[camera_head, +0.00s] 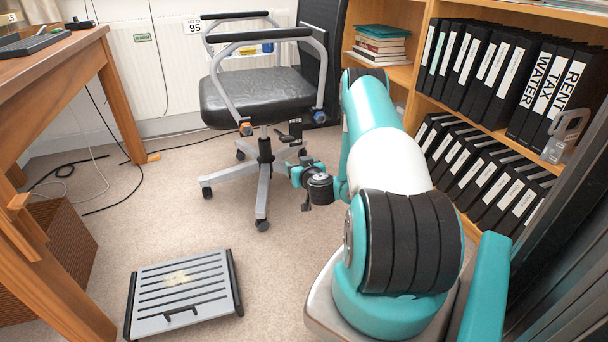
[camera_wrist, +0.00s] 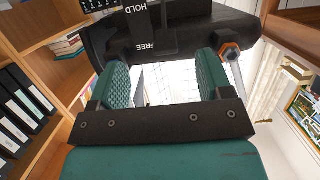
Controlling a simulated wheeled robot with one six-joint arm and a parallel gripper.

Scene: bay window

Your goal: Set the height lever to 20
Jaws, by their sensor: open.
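The black office chair (camera_head: 262,95) stands ahead, with a grey five-star base. A dark plate (camera_wrist: 150,28) under its seat reads HOLD and FREE in the wrist view; a similar black labelled part (camera_head: 294,130) shows below the seat's right side. A knob with an orange face (camera_wrist: 230,50) is right of the plate, and an orange-ended knob (camera_head: 245,128) shows at the seat's front. I cannot tell which part is the height lever, and no 20 is readable. My gripper (camera_wrist: 162,72) is open and empty, pointing up below the plate. In the head view it is small and partly hidden.
A slatted grey footrest (camera_head: 182,292) lies on the carpet at front left. A wooden desk (camera_head: 55,70) is at left, with cables on the floor. A bookshelf of black binders (camera_head: 470,65) closes the right. Carpet between chair and footrest is clear.

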